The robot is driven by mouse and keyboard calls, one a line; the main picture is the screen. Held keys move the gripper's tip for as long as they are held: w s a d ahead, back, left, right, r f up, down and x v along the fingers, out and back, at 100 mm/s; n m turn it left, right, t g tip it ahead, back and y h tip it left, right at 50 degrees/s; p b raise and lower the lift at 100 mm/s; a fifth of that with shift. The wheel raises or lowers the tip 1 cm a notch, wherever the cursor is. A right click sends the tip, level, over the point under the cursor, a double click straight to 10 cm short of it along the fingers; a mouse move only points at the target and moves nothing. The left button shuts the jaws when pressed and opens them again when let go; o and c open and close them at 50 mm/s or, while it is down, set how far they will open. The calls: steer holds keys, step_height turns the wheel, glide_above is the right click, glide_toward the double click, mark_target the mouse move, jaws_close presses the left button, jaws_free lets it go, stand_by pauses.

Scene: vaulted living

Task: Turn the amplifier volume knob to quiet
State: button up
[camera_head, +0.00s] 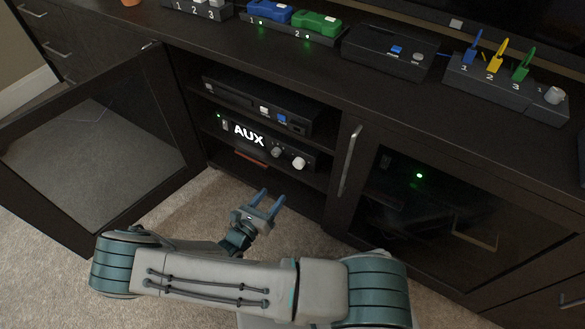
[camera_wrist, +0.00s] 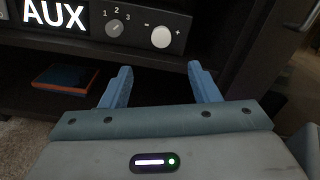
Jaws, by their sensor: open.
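The amplifier (camera_head: 237,136) sits on a shelf inside the open cabinet, with a lit AUX display and a green light at its left. Its white volume knob (camera_head: 298,162) is at the right of the front panel. In the wrist view the volume knob (camera_wrist: 161,37) stands between a minus and a plus mark. A smaller grey selector knob (camera_wrist: 115,28) marked 1, 2, 3 is left of it. My gripper (camera_head: 267,200) is open and empty, in front of and below the amplifier. In the wrist view its blue fingers (camera_wrist: 160,80) point toward the panel, apart from the knob.
The left cabinet door (camera_head: 95,150) stands open; the right glass door (camera_head: 450,220) is shut. Another black device (camera_head: 258,105) sits on the shelf above the amplifier. A reddish-blue book-like item (camera_wrist: 64,79) lies below. Devices with levers (camera_head: 505,88) stand on top.

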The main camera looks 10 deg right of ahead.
mark_target(297, 165)
steer(key=b+x, duration=0.2)
steer(key=x, duration=0.4)
steer(key=b+x, duration=0.2)
steer(key=x, duration=0.4)
steer(key=shift+d+f, duration=0.1)
steer(key=shift+f, duration=0.1)
steer(key=shift+w+d+r, duration=0.15)
steer(key=shift+w+d, duration=0.3)
steer(key=c, duration=1)
